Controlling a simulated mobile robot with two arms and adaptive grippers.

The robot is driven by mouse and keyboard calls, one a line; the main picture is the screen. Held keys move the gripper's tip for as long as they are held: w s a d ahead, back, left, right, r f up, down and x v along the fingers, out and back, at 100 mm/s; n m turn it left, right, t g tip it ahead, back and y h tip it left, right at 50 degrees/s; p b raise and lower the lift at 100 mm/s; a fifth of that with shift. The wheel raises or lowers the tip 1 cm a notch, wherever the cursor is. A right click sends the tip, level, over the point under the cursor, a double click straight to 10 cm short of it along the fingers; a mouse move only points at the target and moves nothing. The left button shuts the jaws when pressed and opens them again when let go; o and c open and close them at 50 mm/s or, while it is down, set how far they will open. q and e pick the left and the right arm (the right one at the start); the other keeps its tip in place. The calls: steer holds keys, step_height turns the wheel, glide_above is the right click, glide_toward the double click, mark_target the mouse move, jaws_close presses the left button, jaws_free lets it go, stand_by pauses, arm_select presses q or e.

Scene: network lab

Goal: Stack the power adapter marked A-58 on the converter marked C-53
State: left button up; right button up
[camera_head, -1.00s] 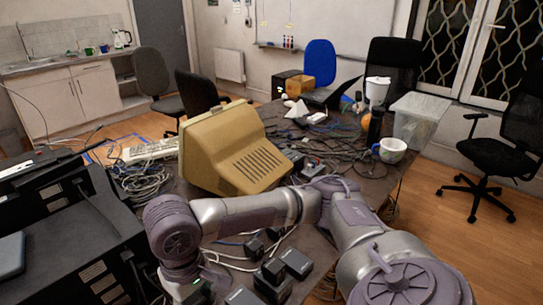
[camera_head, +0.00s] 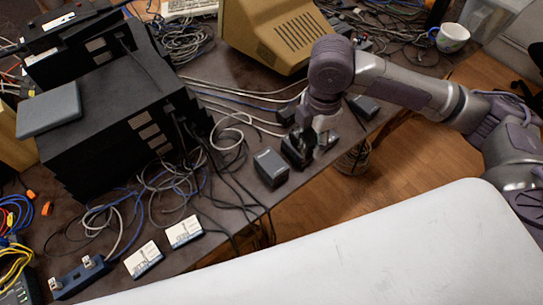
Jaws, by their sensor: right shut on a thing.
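My right gripper (camera_head: 312,141) points down over the table edge and is shut on a small black block (camera_head: 294,149), partly hidden by the fingers. I cannot tell whether the block touches the table. A dark grey box-shaped device (camera_head: 271,168) sits just left of it. Another dark device (camera_head: 363,107) lies to the right, behind the gripper, and a small black one (camera_head: 287,114) lies behind it. I cannot read A-58 or C-53 on any of them. My left gripper is not in view.
A beige monitor (camera_head: 275,32) stands behind the gripper. Black stacked equipment (camera_head: 110,120) with a grey box (camera_head: 48,109) on top fills the left. Loose cables (camera_head: 235,130) cover the table nearby. Two white-labelled boxes (camera_head: 184,231) (camera_head: 143,259) lie at the front edge.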

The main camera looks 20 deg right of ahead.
steer(key=n, duration=0.3)
steer(key=d+n+p, duration=0.1)
steer(key=n, duration=0.1)
steer(key=shift+w+r, duration=0.2)
steer(key=shift+w, duration=0.05)
steer(key=n, duration=0.3)
steer(key=n+p, duration=0.1)
steer(key=shift+w+d+n, duration=0.3)
steer(key=shift+d+n, duration=0.05)
steer(key=shift+n, duration=0.05)
steer(key=n, duration=0.2)
steer(key=n+p, duration=0.1)
steer(key=n, duration=0.1)
steer(key=shift+w+d+n, duration=0.2)
steer(key=shift+d+n, duration=0.1)
steer(key=shift+d, duration=0.05)
steer(key=n, duration=0.5)
steer(key=n+p, duration=0.1)
steer(key=p, duration=0.2)
glide_above(272, 162)
step_height(272, 162, down, 7)
steer(key=shift+f, duration=0.1)
step_height(272, 162, down, 3)
steer(key=shift+f+p, duration=0.1)
steer(key=shift+p, duration=0.55)
steer(key=shift+f, duration=0.45)
steer(key=shift+f, duration=0.1)
